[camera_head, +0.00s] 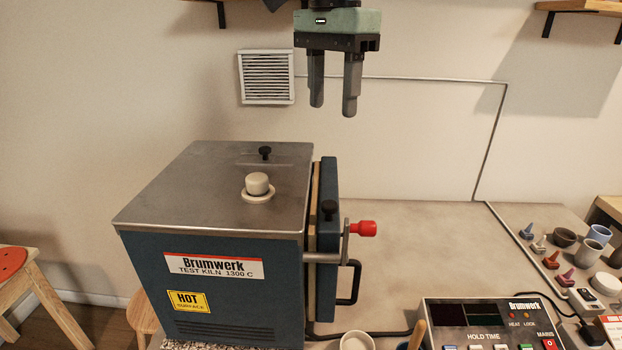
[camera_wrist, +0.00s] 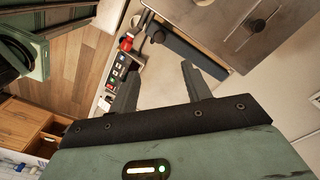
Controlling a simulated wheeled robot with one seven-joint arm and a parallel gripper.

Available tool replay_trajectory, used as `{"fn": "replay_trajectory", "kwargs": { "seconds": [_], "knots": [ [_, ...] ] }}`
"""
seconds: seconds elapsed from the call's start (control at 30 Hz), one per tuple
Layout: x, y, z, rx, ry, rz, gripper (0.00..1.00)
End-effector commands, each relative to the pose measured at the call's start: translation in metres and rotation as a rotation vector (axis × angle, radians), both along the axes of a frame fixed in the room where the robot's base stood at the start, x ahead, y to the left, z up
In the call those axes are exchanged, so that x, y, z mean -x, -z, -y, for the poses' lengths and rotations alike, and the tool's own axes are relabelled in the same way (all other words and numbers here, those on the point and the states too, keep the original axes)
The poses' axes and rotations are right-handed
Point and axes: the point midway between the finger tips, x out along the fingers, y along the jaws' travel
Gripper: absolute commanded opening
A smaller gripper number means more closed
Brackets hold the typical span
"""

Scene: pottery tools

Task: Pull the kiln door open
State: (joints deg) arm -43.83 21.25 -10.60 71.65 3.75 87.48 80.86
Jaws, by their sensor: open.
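The kiln (camera_head: 215,275) is a blue box with a steel top. Its door (camera_head: 328,182) is the blue panel along its right side, upright and parallel to the body, with a thin pale strip between. A black bar handle (camera_head: 356,283) and a lever with a red knob (camera_head: 363,228) stick out to the right of the door. My gripper (camera_head: 333,109) is open and empty, pointing down, high above the kiln and apart from it. In the wrist view the door (camera_wrist: 187,46) and red knob (camera_wrist: 126,44) lie beyond my open fingers (camera_wrist: 161,72); the bar handle is not clear there.
A white knob on a collar (camera_head: 257,184) stands on the kiln top. A control box (camera_head: 490,325) sits at the front right, with a pale cup (camera_head: 356,341) to its left. Small cups and coloured cones stand at the far right. The counter (camera_head: 420,240) right of the door is mostly clear.

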Motion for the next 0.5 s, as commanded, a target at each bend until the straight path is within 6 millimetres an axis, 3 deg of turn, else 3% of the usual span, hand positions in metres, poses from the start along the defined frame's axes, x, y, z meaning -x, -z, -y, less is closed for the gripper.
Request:
{"fn": "replay_trajectory", "kwargs": {
  "seconds": [0.17, 0.5],
  "knots": [
    [0.001, 0.024, 0.001, 0.002, 0.0, -0.004, 0.48],
    [0.001, 0.093, 0.001, 0.002, -0.001, -0.005, 0.48]
  ]
}}
